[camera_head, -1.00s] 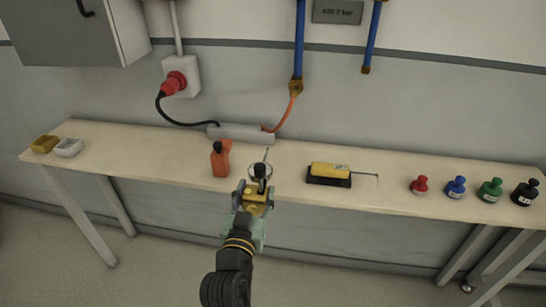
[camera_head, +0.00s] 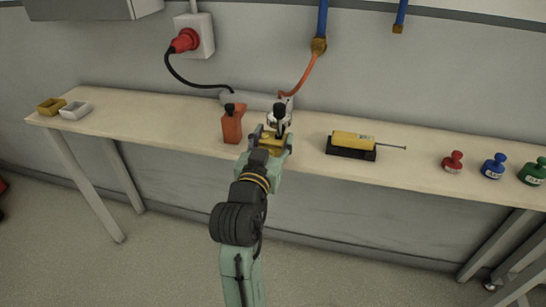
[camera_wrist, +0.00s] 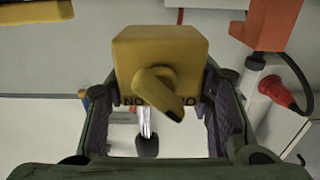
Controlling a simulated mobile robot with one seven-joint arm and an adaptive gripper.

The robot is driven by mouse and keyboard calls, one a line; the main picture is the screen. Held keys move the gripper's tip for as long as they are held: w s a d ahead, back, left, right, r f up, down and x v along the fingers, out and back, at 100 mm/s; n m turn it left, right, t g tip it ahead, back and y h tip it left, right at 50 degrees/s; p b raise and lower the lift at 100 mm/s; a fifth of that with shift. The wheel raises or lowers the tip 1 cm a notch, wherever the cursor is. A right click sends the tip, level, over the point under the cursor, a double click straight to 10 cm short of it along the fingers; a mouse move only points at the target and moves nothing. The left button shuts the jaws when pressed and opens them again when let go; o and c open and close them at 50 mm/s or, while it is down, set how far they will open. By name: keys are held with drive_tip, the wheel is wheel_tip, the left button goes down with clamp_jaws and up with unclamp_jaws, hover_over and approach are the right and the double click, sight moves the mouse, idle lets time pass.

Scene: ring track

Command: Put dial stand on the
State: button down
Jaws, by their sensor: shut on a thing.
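My gripper (camera_head: 270,138) is shut on the yellow block of the dial stand (camera_head: 268,145), above the front part of the bench. In the wrist view the block (camera_wrist: 160,55), with a dark yellow knob, sits between the finger pads of my gripper (camera_wrist: 168,108). A shiny rod with a black end (camera_wrist: 146,145) shows below the block. In the head view a pale part with a black top (camera_head: 279,118) stands up just beyond the fingers. The stand's far side is hidden, and I cannot tell whether it touches the bench (camera_head: 190,115).
A yellow tool on a black block (camera_head: 352,146) lies to the right. Red (camera_head: 452,162), blue (camera_head: 494,166) and green (camera_head: 533,172) bottles stand further right. Two small trays (camera_head: 75,110) are at far left. A grey bar with cables (camera_head: 238,98) lies behind.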

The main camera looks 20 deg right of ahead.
drive_tip(key=shift+w+b, duration=0.1)
drive_tip(key=shift+b, duration=1.1)
drive_tip(key=w+d, duration=0.1)
drive_tip(key=w, duration=0.2)
drive_tip(key=w+d+p, duration=0.1)
drive_tip(key=w, duration=0.2)
drive_tip(key=w+d+p, duration=0.1)
drive_tip(key=w, duration=0.3)
drive_tip(key=shift+d+f, duration=0.2)
drive_tip(key=shift+d, duration=0.05)
drive_tip(key=shift+f+p, duration=0.35)
drive_tip(key=shift+f, duration=1.45)
drive_tip(key=shift+f, duration=0.1)
drive_tip(key=c, duration=1.2)
unclamp_jaws()
drive_tip(key=shift+d+f, duration=0.1)
drive_tip(key=shift+f, duration=0.2)
drive_tip(key=o, duration=0.4)
drive_tip(key=shift+o, duration=0.2)
drive_tip(key=shift+r, duration=0.1)
